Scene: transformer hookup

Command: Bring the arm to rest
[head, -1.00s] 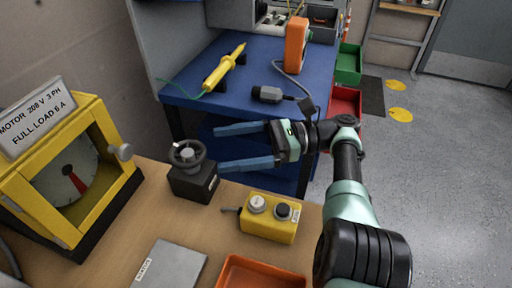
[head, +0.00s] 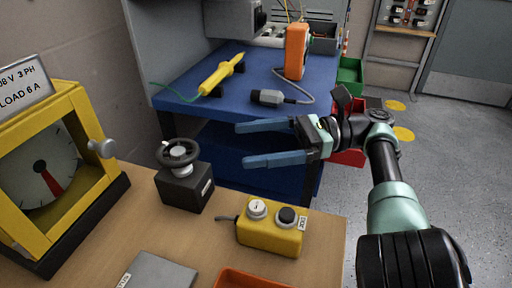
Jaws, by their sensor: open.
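My gripper (head: 256,143) is open and empty, with two blue fingers pointing left. It hangs in front of the blue table and beyond the far edge of the wooden bench. A black box with a handwheel (head: 184,178) stands on the bench to the left of and below the fingers. My arm reaches in from the lower right. Nothing is between the fingers, and they look apart from the things around them.
The wooden bench (head: 203,235) holds a yellow switch box (head: 270,229), a yellow dial gauge (head: 50,170), a grey plate (head: 158,270) and an orange tray (head: 248,279). The blue table (head: 210,109) bears a yellow probe (head: 222,75), an orange meter (head: 297,50) and a dark plug (head: 267,97).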

